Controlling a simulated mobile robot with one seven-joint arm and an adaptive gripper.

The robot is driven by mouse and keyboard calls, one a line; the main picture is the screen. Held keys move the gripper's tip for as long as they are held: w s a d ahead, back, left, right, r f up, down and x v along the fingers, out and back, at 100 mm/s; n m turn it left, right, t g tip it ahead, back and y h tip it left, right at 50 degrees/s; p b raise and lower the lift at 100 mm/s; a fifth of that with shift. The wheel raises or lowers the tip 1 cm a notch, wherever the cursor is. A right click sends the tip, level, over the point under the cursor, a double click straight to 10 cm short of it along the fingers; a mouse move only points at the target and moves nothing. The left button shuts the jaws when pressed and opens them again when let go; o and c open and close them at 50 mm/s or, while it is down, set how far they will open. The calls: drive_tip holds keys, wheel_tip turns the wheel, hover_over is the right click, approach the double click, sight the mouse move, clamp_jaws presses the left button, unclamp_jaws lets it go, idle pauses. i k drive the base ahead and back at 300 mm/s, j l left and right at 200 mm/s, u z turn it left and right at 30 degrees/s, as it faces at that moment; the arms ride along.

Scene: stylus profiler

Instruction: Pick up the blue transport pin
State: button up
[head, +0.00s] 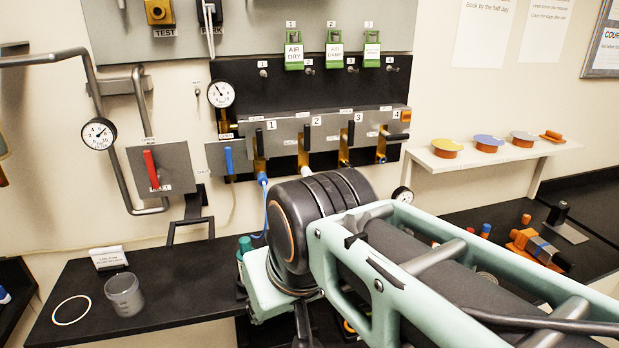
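A small upright blue piece (486,230), which looks like the blue transport pin, stands on the dark bench at the right, behind my arm. It is small in the picture, and its lower part is hard to make out. My pale green arm crosses from the lower right to the middle and bends down at a dark joint. The fingers of my gripper do not show, so I cannot tell their state. The blue piece stands well to the right of the arm's bend.
An orange and grey device (538,247) and an orange knob (526,219) are right of the blue piece. A white shelf (480,158) with several coloured discs hangs above. A valve panel (330,135) fills the wall.

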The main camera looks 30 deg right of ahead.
sight(486, 228)
drive_tip(key=k+l, duration=0.1)
drive_tip(key=l, duration=1.15)
drive_tip(key=k+l, duration=0.15)
drive_tip(key=l, duration=0.5)
drive_tip(key=k+l, duration=0.1)
drive_tip(key=l, duration=0.5)
drive_tip(key=k+l, duration=0.1)
drive_tip(key=l, duration=0.55)
drive_tip(key=k+l+u, duration=0.15)
drive_tip(key=k, duration=0.55)
drive_tip(key=i+l, duration=0.1)
drive_tip(key=i, duration=0.25)
drive_tip(key=i+l+z, duration=0.15)
drive_tip(key=i, duration=0.2)
